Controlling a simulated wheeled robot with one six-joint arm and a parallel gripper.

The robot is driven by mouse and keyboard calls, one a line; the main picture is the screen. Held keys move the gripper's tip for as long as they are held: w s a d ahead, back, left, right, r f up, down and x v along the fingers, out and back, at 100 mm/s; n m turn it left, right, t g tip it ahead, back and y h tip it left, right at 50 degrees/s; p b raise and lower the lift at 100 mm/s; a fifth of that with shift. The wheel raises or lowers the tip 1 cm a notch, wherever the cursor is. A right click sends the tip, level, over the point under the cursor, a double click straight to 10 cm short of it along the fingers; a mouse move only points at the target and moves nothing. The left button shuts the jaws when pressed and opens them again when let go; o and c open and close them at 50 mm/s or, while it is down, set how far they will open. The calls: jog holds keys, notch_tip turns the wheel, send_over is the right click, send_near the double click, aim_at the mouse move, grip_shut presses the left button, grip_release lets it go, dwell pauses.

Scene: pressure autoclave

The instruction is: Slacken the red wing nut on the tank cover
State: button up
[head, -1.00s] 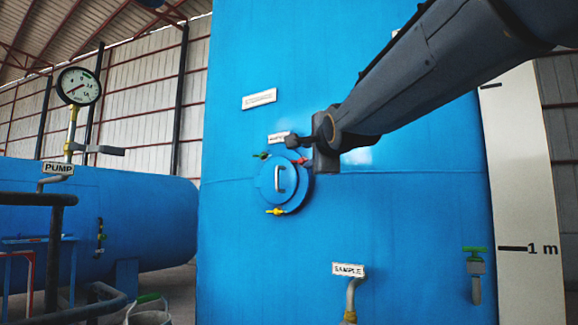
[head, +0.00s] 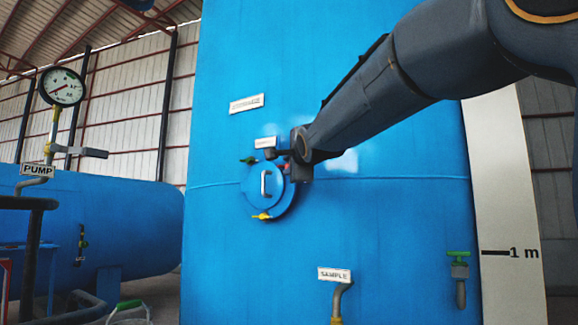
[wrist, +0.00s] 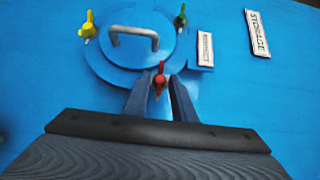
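The round blue tank cover (head: 258,199) with a light handle is on the front of the big blue tank; it also shows in the wrist view (wrist: 110,64). The red wing nut (wrist: 160,80) is at the cover's edge nearest me in the wrist view. In the head view the red nut (head: 287,168) is mostly hidden by my arm's end. My gripper (wrist: 160,84) is open, with one finger on each side of the red nut. I cannot tell whether either finger touches it.
A yellow wing nut (wrist: 88,28) and a green wing nut (wrist: 180,19) are also on the cover's rim. A small label (wrist: 205,50) and a storage sign (wrist: 257,33) are on the tank wall. A sample tap (head: 338,298) sticks out below.

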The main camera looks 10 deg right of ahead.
grip_shut()
jog(key=p, duration=0.3)
jog(key=shift+r+g, duration=0.3)
jog(key=n+p, duration=0.1)
jog(key=p, duration=0.3)
jog(key=shift+r+g, duration=0.1)
jog(key=shift+g, duration=0.2)
jog(key=shift+p, duration=0.45)
jog(key=shift+r+n+g+p, duration=0.1)
jog(key=shift+n+g+p, duration=0.4)
jog(key=shift+p, duration=0.35)
jog(key=shift+n+g+h, duration=0.3)
jog(key=shift+n+g, duration=0.2)
jog(key=shift+g, duration=0.1)
